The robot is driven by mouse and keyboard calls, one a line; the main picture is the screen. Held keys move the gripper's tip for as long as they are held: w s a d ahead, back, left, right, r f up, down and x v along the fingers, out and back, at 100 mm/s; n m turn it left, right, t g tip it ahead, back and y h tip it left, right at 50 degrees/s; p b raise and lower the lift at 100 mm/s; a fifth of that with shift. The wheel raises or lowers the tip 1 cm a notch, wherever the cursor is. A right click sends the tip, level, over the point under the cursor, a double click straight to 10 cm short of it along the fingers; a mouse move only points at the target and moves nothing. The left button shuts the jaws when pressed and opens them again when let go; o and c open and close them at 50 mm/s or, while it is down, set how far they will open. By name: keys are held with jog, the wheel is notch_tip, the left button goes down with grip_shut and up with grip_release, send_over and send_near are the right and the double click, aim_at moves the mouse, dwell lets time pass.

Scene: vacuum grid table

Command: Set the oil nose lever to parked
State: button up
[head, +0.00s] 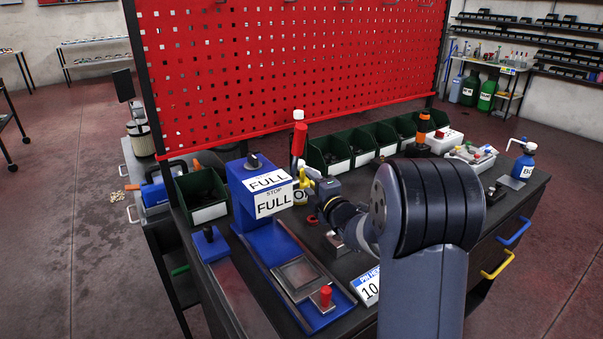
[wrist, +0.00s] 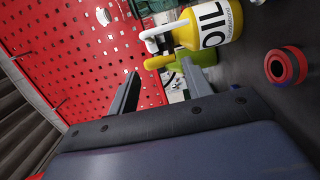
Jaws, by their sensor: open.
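The yellow oil bottle (wrist: 225,20) with its white OIL label fills the upper right of the wrist view, turned sideways by the camera. From its top, a white bent piece (wrist: 153,38) and a yellow one (wrist: 158,62) reach left, close together; I cannot tell which is the lever. My gripper (wrist: 160,68) is open, its two fingers on either side of the yellow piece's end in the picture; contact cannot be told. In the head view the bottle (head: 299,197) stands behind the blue fixture, mostly hidden by its FULL signs and my gripper (head: 313,186).
A blue fixture (head: 238,190) with FULL and STOP signs stands just left of the bottle. A red bottle (head: 299,143) and green bins (head: 330,150) stand behind, before the red perforated panel (head: 280,60). A red and blue ring (wrist: 286,66) lies nearby.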

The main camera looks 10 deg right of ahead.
aim_at(302, 178)
jog(key=shift+p+x, duration=0.4)
jog(key=shift+x, duration=2.2)
jog(key=shift+c, duration=0.4)
grip_shut()
jog(key=shift+a+f+h+b, duration=0.1)
jog(key=shift+f+h+b, duration=0.15)
jog(key=shift+b, duration=0.8)
jog(key=m+h+b, duration=0.1)
jog(key=b, duration=0.2)
jog(key=shift+a+t, duration=0.15)
jog(key=shift+t, duration=0.15)
jog(key=b, duration=0.2)
jog(key=m+h+b, duration=0.1)
jog(key=b, duration=0.1)
jog(key=shift+a+r+h, duration=0.15)
jog(key=shift+r+h, duration=0.05)
jog(key=shift+h, duration=0.05)
jog(key=shift+a+r+b, duration=0.1)
jog(key=shift+r+b, duration=0.1)
jog(key=shift+b, duration=0.6)
